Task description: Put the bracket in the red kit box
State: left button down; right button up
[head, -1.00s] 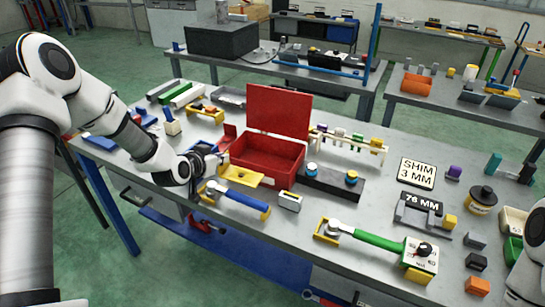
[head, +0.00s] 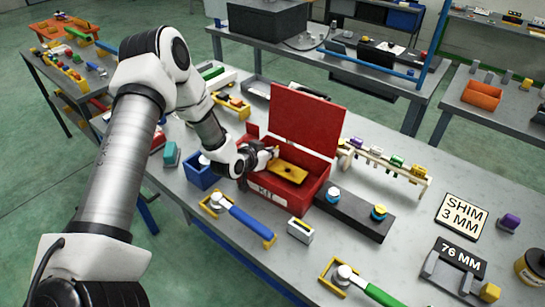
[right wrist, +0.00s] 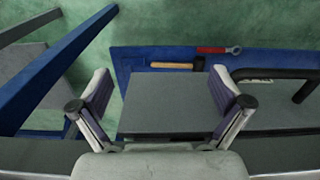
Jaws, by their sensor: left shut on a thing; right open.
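The red kit box (head: 318,178) stands on the bench with its lid raised at the back and a KIT label on its front. The bracket, a flat yellow plate with a hole (head: 290,173), lies level in or just over the box opening; its exact height is unclear. My left gripper (head: 270,154) reaches over the box's left side and is shut on the bracket's back left end. The fingertips are partly hidden. My right gripper (right wrist: 160,78) is open and empty in the right wrist view.
A black block with blue and yellow knobs (head: 350,212) stands right of the box. A blue-handled tool (head: 250,222) lies in front. A blue bin (head: 200,172) is to the left, and a rack with coloured pieces (head: 385,165) is behind right.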

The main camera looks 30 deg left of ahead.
pick_arm(q)
jog(key=shift+w+f, duration=0.25)
jog(key=shift+f, duration=0.85)
jog(key=shift+s+r, duration=0.2)
jog(key=shift+s, duration=0.05)
jog(key=shift+f, duration=0.1)
jog(key=c, duration=1.3)
grip_release()
jog(key=shift+f, duration=0.15)
jog(key=shift+r, duration=0.3)
jog(key=v, duration=1.2)
jog(key=shift+f+p, duration=0.1)
jog(key=shift+p, duration=0.2)
